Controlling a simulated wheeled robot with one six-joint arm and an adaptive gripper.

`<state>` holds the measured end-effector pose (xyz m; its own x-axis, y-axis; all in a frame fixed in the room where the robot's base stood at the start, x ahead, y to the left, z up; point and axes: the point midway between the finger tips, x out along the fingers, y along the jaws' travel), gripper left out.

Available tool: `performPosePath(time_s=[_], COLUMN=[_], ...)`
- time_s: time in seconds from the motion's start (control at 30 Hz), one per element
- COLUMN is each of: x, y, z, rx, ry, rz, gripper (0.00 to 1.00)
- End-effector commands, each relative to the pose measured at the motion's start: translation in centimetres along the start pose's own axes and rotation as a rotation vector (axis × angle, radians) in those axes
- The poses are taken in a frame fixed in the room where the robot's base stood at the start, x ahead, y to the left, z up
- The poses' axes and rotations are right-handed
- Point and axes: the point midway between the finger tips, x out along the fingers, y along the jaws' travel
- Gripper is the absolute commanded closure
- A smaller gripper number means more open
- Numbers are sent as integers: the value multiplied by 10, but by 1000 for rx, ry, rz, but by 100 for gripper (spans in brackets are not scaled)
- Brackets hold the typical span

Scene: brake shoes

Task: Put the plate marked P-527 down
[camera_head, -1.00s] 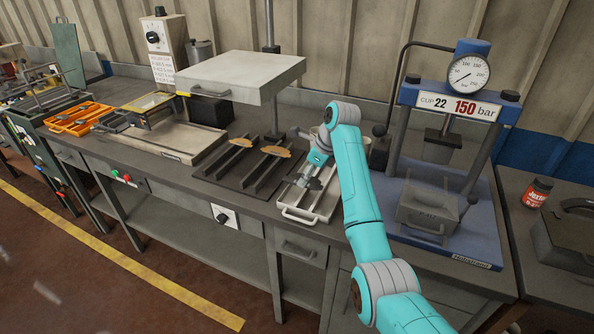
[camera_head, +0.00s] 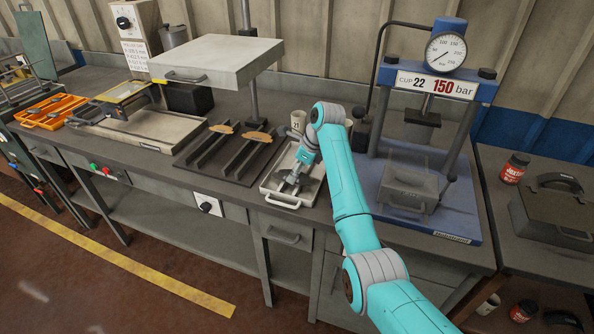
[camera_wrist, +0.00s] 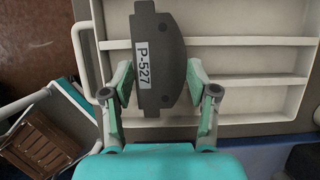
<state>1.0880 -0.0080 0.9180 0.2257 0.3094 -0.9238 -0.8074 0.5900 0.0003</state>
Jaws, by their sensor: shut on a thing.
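The dark grey plate marked P-527 (camera_wrist: 165,38) has one straight side with a white label and one curved side. My gripper (camera_wrist: 159,82) is shut on it, one finger on each side, in the wrist view. The plate is over a pale tray with several compartments (camera_wrist: 225,129). I cannot tell whether it touches the tray floor. In the head view my gripper (camera_head: 289,186) is low over the front part of this tray (camera_head: 281,200); the plate is hard to make out there.
A dark rack (camera_head: 212,166) with two brown-topped pieces stands left of the tray. A blue press (camera_head: 440,225) with a gauge stands to the right. A raised grey slab (camera_head: 215,57) overhangs the bench at the back left.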

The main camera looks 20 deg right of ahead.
Motion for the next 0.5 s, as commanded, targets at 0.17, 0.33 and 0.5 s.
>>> performPosePath(time_s=[0.17,0.33,0.5], x=[0,2,4], y=[0,0,0], z=[0,-1,-1], rx=[0,0,0], ry=[-1,-1,-1], rz=[-1,-1,-1], gripper=[96,96,96])
